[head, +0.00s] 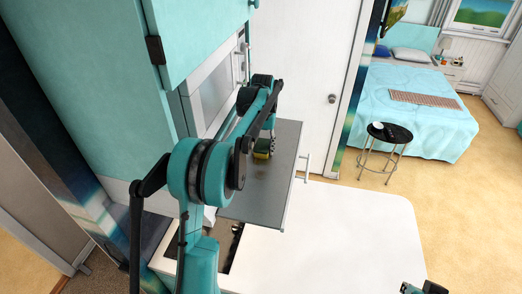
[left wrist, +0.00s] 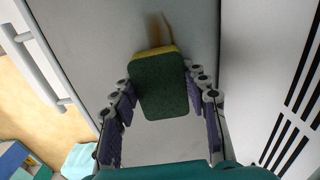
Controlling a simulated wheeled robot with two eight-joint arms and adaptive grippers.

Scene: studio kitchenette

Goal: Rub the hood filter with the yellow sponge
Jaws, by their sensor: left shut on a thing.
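The yellow sponge (left wrist: 160,82) has a dark green face and a yellow edge, and is held between the purple-padded fingers of my left gripper (left wrist: 160,90). In the head view the sponge (head: 262,153) is small and partly hidden by my left gripper (head: 264,143). It is over a flat grey panel (head: 265,202), which appears to be the hood filter. A brown smear (left wrist: 156,27) shows on the panel just past the sponge's yellow edge. I cannot tell whether the sponge touches the panel. Part of my right arm's end (head: 425,288) shows at the lower right; its jaws are unclear.
A bar handle (head: 303,168) runs along the panel's outer edge. Teal cabinets (head: 100,90) stand at the left. A slotted pale surface (left wrist: 285,120) lies beside the panel. A white counter (head: 340,235) below is clear. A stool (head: 388,135) and bed (head: 415,100) stand farther off.

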